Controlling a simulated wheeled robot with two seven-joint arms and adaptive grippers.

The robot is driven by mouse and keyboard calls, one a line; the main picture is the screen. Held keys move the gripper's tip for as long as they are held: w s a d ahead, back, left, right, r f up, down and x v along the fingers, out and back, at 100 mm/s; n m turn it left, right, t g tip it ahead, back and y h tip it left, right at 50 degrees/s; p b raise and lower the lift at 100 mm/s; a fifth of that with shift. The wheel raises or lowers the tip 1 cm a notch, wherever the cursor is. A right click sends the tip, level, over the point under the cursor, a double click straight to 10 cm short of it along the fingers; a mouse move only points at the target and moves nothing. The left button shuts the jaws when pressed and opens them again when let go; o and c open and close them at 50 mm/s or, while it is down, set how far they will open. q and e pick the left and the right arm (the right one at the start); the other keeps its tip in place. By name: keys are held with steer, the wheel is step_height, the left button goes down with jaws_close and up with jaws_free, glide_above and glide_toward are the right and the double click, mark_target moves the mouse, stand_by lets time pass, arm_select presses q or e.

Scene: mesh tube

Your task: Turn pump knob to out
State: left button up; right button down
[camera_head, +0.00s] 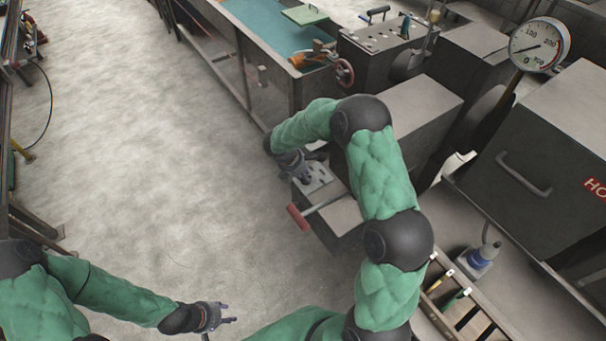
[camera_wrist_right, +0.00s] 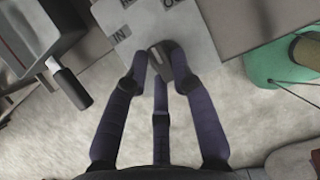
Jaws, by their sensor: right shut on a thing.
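The pump knob (camera_wrist_right: 158,57) is a small dark piece on a light grey plate (camera_wrist_right: 205,35). In the right wrist view the letters IN are on the plate beside the knob, and a partly cut-off OUT is at the top edge. My right gripper (camera_wrist_right: 164,62) is shut on the knob, its fingers around it. I cannot tell exactly which way the knob points. In the head view my right gripper (camera_head: 303,170) is over the plate (camera_head: 318,182) and hides most of the knob. My left gripper (camera_head: 226,314) is open and empty above the floor.
A red-handled lever (camera_head: 298,217) sticks out beside the pump box. A dark metal box with a handle (camera_head: 530,175) and a round gauge (camera_head: 539,46) are at the right. A blue-green-topped tank (camera_head: 265,30) is at the back. The floor (camera_head: 150,140) at left is clear.

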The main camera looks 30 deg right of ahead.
steer(key=shift+m, duration=0.4)
steer(key=m+g, duration=0.1)
steer(key=m, duration=0.2)
steer(key=shift+w+d+m+g, duration=0.15)
steer(key=shift+d+m+g, duration=0.05)
steer(key=shift+m+g, duration=0.2)
steer(key=m+g, duration=0.1)
steer(key=m, duration=0.1)
steer(key=m+y, duration=0.1)
steer(key=m, duration=0.2)
steer(key=shift+d+g, duration=0.2)
steer(key=shift+g, duration=0.2)
steer(key=shift+f+m, duration=0.1)
steer(key=shift+m, duration=0.2)
steer(key=c, duration=1)
jaws_free()
steer(key=shift+c, duration=0.2)
steer(key=shift+w+p, duration=0.1)
steer(key=shift+p, duration=0.2)
steer(key=v, duration=1.2)
steer(key=shift+d, duration=0.3)
